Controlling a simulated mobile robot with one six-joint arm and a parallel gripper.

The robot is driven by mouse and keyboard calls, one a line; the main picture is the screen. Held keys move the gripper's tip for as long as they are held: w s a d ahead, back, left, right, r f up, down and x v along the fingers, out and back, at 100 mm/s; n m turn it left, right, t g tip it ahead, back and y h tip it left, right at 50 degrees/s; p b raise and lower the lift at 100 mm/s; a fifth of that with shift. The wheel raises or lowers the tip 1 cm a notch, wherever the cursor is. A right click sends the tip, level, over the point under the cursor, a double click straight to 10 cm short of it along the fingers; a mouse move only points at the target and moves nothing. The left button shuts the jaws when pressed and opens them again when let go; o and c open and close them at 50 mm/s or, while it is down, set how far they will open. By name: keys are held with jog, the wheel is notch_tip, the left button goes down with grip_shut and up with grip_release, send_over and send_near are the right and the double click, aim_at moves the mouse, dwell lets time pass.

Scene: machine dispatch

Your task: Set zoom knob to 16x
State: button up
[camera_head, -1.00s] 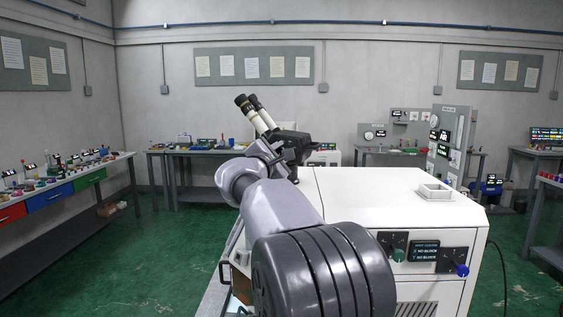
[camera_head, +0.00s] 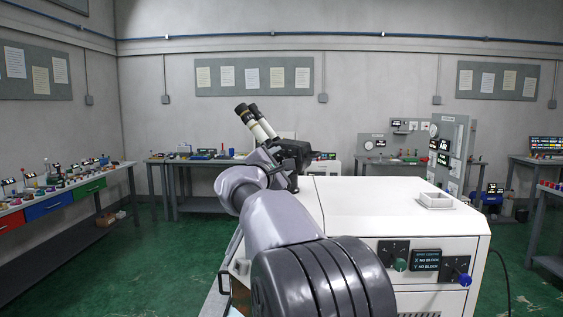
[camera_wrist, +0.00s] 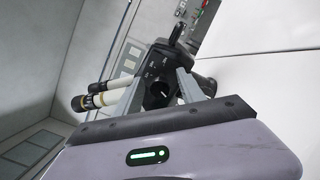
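A microscope with two white-and-black eyepieces (camera_head: 255,120) and a black body (camera_head: 292,150) stands behind the white machine in the head view. In the wrist view its eyepieces (camera_wrist: 104,94) lie at the left, and a round black knob (camera_wrist: 158,95) with a white pointer mark faces me. In the head view my arm hides most of the gripper.
A white machine (camera_head: 385,195) with an open square fixture (camera_head: 436,200) on top stands close by my arm. It has a green knob (camera_head: 400,264), a small display (camera_head: 426,260) and a blue knob (camera_head: 464,279) on its front. Workbenches line the walls. Green floor is free at the left.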

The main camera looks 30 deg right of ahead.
aim_at(282, 157)
jog(key=shift+r, duration=0.1)
jog(key=r, duration=0.1)
jog(key=r+p, duration=0.2)
jog(key=r, duration=0.1)
jog(key=shift+s+a, duration=0.1)
jog(key=shift+s, duration=0.25)
jog(key=s+a, duration=0.3)
jog(key=s, duration=0.4)
jog(key=s+a+b, duration=0.1)
jog(key=s+a, duration=0.2)
jog(key=s, duration=0.3)
jog(key=shift+s+a+r, duration=0.35)
jog(key=shift+a+r, duration=0.05)
